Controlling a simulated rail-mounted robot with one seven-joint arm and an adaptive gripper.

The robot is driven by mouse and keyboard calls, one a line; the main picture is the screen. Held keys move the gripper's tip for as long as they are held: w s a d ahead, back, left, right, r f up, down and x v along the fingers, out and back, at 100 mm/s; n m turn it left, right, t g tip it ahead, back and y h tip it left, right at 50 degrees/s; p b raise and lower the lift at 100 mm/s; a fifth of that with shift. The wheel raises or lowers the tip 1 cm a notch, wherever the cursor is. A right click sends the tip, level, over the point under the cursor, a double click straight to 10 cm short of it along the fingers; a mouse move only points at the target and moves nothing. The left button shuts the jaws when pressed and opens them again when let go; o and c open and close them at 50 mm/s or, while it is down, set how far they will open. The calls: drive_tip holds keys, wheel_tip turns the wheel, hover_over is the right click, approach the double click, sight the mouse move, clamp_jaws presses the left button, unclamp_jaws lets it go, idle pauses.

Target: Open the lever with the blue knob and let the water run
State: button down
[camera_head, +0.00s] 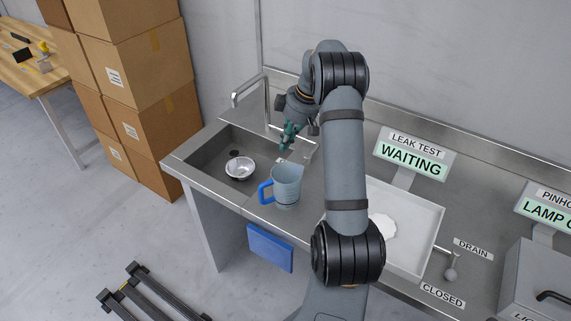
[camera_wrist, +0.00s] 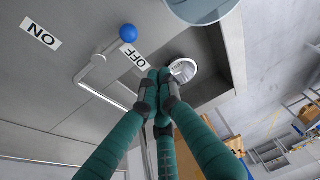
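The blue knob (camera_wrist: 128,33) shows in the wrist view at the end of a thin metal lever (camera_wrist: 108,49). The knob sits beside the OFF label (camera_wrist: 134,57), away from the ON label (camera_wrist: 40,32). In the head view my arm and gripper hide the lever. The tap (camera_head: 265,97) arches over the sink (camera_head: 205,155), with no stream visible. My gripper (camera_wrist: 163,77) has its teal fingers together with nothing seen between them. It appears apart from the knob. In the head view my gripper (camera_head: 289,136) is behind the blue-handled jug (camera_head: 286,186).
A small metal bowl (camera_head: 240,167) sits in the sink; it also shows in the wrist view (camera_wrist: 183,69). The jug stands on the counter right of the sink. A white tray (camera_head: 420,225), a WAITING sign (camera_head: 411,160) and a drain lever (camera_head: 451,270) are further right.

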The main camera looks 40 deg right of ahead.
sight(302, 164)
drive_tip(key=shift+n, duration=0.3)
drive_tip(key=shift+w+a+f, duration=0.1)
drive_tip(key=p+x, duration=0.2)
drive_tip(key=x, duration=0.7)
drive_tip(key=shift+f, duration=0.35)
drive_tip(key=s+p, duration=0.1)
drive_tip(key=s+d+p, duration=0.1)
drive_tip(key=shift+s+d+r, duration=0.3)
drive_tip(key=shift+s+r, duration=0.1)
drive_tip(key=shift+s+d+f, duration=0.1)
drive_tip(key=shift+s+d, duration=0.05)
drive_tip(key=shift+s, duration=0.1)
drive_tip(key=shift+s+n+b, duration=0.1)
drive_tip(key=shift+n+b, duration=0.2)
